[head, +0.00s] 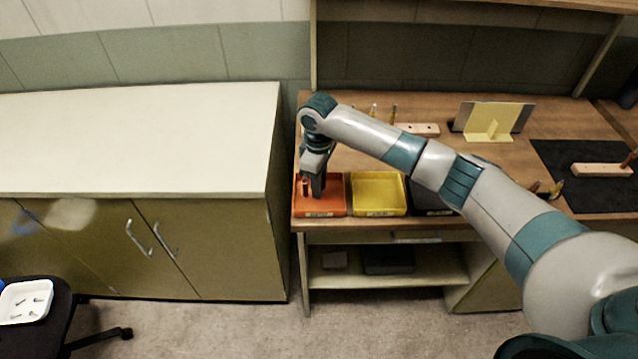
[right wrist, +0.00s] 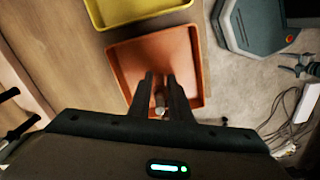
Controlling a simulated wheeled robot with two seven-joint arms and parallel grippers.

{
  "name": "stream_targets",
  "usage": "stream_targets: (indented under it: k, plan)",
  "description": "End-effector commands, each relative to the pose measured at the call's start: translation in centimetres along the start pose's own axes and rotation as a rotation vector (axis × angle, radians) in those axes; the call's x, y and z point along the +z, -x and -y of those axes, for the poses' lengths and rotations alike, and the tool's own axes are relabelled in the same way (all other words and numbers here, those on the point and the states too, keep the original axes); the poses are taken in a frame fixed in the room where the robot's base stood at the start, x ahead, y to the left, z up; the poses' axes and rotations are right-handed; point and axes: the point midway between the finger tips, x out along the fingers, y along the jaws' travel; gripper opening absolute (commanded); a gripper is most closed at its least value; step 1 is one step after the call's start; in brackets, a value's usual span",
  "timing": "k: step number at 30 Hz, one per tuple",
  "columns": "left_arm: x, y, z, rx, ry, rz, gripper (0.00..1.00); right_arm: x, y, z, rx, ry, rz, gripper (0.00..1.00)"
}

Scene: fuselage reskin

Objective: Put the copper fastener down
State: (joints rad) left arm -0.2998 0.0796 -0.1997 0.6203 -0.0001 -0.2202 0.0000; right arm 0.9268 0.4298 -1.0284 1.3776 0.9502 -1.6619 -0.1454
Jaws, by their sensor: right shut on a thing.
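My right gripper (head: 313,190) is over the orange tray (head: 333,208) at the bench's front left corner, pointing down. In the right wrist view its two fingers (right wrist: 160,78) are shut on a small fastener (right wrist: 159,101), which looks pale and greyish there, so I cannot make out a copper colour. The orange tray (right wrist: 195,65) lies below the fingers in that view. I cannot tell how far the fastener is above the tray's floor. The tray's visible floor looks empty. My left gripper is not in view.
A yellow tray (head: 379,192) stands right beside the orange one, with a dark tray (head: 424,208) partly behind my arm. A drilled wooden block (head: 418,129) and a yellow bracket (head: 489,126) stand farther back. A white-topped cabinet (head: 140,140) is at left.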

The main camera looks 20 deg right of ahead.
Motion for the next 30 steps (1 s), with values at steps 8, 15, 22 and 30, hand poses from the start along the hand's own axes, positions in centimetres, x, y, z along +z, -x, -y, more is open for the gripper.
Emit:
stream_targets:
  k: [8,15,22,30]
  plan:
    - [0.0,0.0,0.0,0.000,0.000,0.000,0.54,0.0,-0.2,0.0,0.000,0.000,-0.001,0.36]
    - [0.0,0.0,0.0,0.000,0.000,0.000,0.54,0.0,-0.2,0.0,0.000,0.000,0.000,0.36]
    - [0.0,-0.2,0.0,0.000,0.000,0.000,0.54,0.0,0.3,-0.1,0.000,0.000,0.000,0.36]
    - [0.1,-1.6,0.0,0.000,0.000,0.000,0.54,-0.1,3.5,-0.1,0.002,0.000,-0.004,0.36]
